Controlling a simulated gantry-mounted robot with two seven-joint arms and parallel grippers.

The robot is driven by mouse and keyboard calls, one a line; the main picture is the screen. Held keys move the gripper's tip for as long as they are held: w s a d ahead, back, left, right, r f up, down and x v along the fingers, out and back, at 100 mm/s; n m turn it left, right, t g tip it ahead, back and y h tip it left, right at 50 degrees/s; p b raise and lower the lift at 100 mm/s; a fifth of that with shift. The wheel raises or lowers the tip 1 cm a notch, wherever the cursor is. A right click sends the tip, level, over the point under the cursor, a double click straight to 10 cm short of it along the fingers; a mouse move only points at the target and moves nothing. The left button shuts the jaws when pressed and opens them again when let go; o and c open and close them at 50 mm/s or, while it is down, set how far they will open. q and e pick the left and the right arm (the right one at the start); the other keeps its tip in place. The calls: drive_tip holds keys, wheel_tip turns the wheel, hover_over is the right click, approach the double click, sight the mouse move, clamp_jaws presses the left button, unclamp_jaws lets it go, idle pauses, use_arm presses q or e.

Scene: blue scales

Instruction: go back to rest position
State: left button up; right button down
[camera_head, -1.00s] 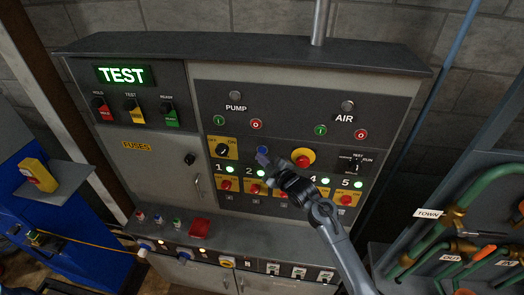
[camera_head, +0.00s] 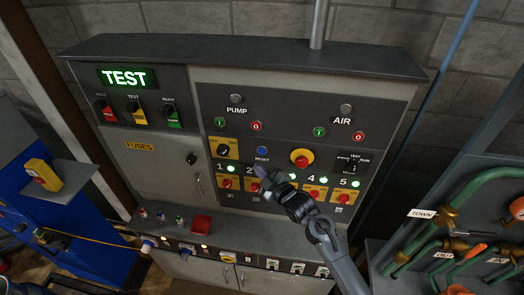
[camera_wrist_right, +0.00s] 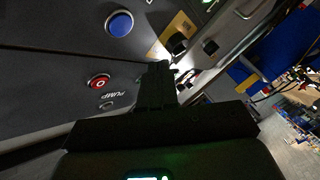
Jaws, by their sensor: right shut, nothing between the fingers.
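My right gripper (camera_head: 262,173) is in front of the control panel, just below the blue RESET button (camera_head: 262,151). It is shut and empty, and in the head view it stands apart from that button. In the right wrist view the shut fingers (camera_wrist_right: 157,85) are dark, with the blue button (camera_wrist_right: 119,23) clear of them at the upper left. My right arm covers part of the row of numbered switches around number 3. My left gripper is not in view.
The control cabinet (camera_head: 170,170) carries a lit green TEST sign (camera_head: 127,78), a yellow-ringed red button (camera_head: 301,159) and PUMP and AIR buttons. A ledge with a red block (camera_head: 201,225) juts out below. Green pipes (camera_head: 450,215) stand right; a blue cabinet (camera_head: 70,215) stands left.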

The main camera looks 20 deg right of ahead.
idle(0.6)
drive_tip(key=s+a+f+m+g+p, duration=0.15)
drive_tip(key=s+f+g, duration=0.25)
drive_tip(key=s+f, duration=1.4)
drive_tip(key=s+d+r+m+g+h+p, duration=0.1)
drive_tip(key=s+r+m+g, duration=0.3)
drive_tip(key=s, duration=0.8)
drive_tip(key=s+d+r+m+g+h+p, duration=0.1)
drive_tip(key=s+r+m+g+h, duration=0.2)
drive_tip(key=s, duration=0.9)
wheel_tip(320, 180, up, 2)
drive_tip(key=shift+s+d+r+m+g, duration=0.2)
drive_tip(key=shift+s+m+g, duration=0.2)
drive_tip(key=shift+m+g, duration=0.7)
